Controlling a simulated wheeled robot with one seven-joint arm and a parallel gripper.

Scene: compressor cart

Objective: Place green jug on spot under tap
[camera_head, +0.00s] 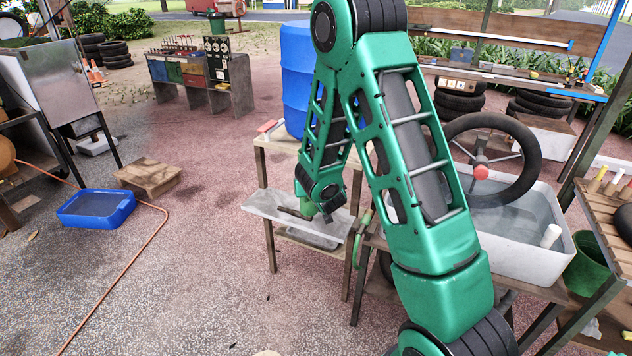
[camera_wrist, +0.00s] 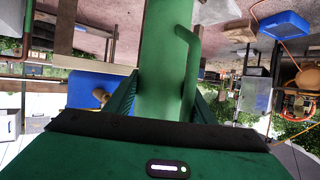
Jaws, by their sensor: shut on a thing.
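The green jug (camera_wrist: 163,60) fills the middle of the wrist view, with its bent handle (camera_wrist: 190,65) on the right. My gripper (camera_wrist: 163,105) is shut on the jug, one finger on either side of it. In the head view my gripper (camera_head: 318,205) is low over the grey slab (camera_head: 268,206) in front of the blue barrel (camera_head: 297,70). A small part of the jug (camera_head: 307,207) shows there; I cannot tell whether it touches the slab. A brass tap (camera_wrist: 100,96) on the barrel shows left of the jug in the wrist view. The spot under it is hidden.
A blue basin (camera_head: 97,208) and an orange hose (camera_head: 120,270) lie on the ground at left.

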